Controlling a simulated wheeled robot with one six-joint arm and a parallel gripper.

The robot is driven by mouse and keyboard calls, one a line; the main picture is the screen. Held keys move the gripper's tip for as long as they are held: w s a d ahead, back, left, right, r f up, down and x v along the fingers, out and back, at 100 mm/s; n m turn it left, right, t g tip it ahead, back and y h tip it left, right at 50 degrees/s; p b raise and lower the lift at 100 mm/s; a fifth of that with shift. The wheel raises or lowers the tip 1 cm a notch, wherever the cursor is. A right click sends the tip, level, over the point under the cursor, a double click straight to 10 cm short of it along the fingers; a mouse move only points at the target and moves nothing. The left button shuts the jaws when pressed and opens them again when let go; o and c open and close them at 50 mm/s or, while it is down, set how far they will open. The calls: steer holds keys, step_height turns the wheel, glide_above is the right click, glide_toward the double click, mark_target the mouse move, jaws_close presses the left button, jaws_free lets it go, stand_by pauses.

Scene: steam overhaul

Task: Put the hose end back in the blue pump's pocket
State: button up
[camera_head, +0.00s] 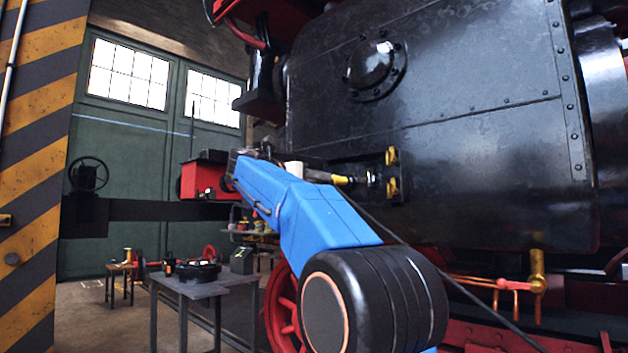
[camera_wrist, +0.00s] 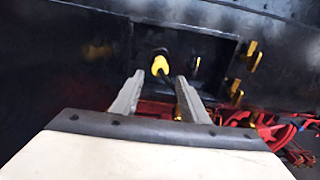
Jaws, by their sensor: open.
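The hose end (camera_wrist: 160,65) has a yellow collar and sits in a dark recess in the black boiler side, at a port there. Its black hose hangs down between my fingers in the wrist view. In the head view the yellow collar (camera_head: 341,180) lies just right of my gripper (camera_head: 318,174), and the hose runs down to the lower right. My gripper (camera_wrist: 160,80) is open, its two grey fingers on either side of the hose, tips just short of the collar. I cannot tell whether they touch the hose. No blue pump can be made out.
Yellow brackets (camera_head: 392,173) stand out at the recess's right edge. Copper pipes with a brass fitting (camera_head: 537,272) run below the boiler. A grey table (camera_head: 205,290) stands lower left, and a striped pillar (camera_head: 40,130) rises at far left.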

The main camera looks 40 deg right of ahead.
mark_target(341, 181)
steer(key=shift+w+d, duration=0.15)
steer(key=shift+d, duration=1.95)
steer(key=shift+w+d, duration=0.15)
steer(key=shift+d, duration=1.95)
jaws_close()
steer(key=shift+a, duration=0.1)
steer(key=shift+s+a, duration=0.2)
steer(key=shift+a, duration=2.2)
